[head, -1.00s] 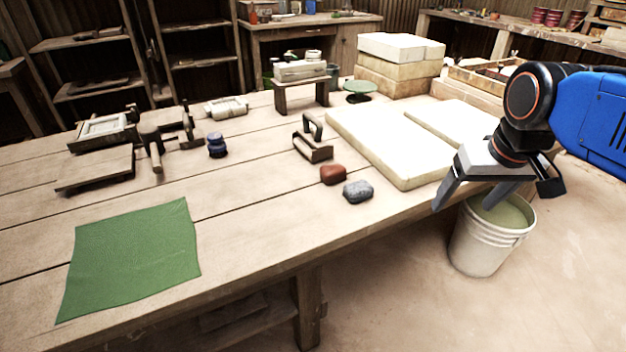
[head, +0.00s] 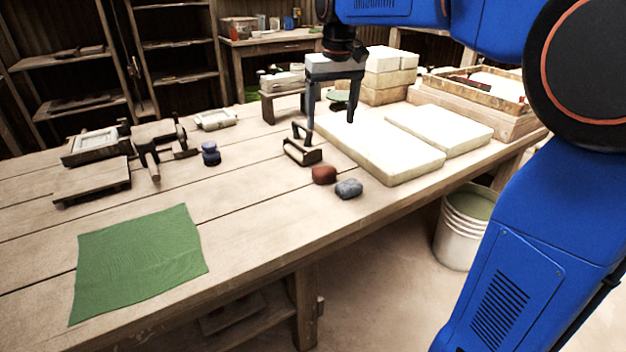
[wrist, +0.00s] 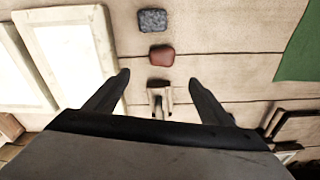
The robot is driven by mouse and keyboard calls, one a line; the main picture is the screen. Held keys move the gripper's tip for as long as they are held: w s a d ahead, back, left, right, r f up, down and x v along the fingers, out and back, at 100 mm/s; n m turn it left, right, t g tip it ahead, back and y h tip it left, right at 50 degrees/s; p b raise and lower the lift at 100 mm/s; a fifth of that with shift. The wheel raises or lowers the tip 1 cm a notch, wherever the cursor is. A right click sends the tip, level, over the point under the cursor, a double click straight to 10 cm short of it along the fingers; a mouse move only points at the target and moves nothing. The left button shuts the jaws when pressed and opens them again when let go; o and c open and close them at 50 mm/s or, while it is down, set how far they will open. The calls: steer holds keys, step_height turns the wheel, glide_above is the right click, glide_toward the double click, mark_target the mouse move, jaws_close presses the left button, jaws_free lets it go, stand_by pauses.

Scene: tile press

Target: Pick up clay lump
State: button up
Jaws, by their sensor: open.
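The clay lump is a small reddish-brown block (head: 324,174) on the table, just left of a grey speckled block (head: 348,188). In the wrist view the clay lump (wrist: 161,56) lies ahead of my fingers, with the grey block (wrist: 153,20) beyond it. My gripper (head: 331,122) is open and empty, pointing down above the table, behind the clay lump and near the dark handled tool (head: 303,154). In the wrist view that tool (wrist: 160,98) shows between my fingertips (wrist: 160,80), lower down on the table.
Two pale slabs (head: 375,150) lie right of the clay lump. A green cloth (head: 138,262) lies front left. A small dark blue item (head: 210,154) and a wooden press (head: 165,146) stand left. A white bucket (head: 458,238) stands on the floor at right.

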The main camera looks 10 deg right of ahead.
glide_above(324, 175)
steer(key=f, duration=1.2)
steer(key=shift+s+d, duration=0.25)
steer(key=shift+s, duration=0.05)
steer(key=shift+w+a+f, duration=0.1)
steer(key=shift+f, duration=1.25)
steer(key=shift+w+a+f, duration=0.1)
steer(key=shift+f, duration=1.2)
steer(key=shift+c, duration=0.5)
steer(key=c, duration=1.2)
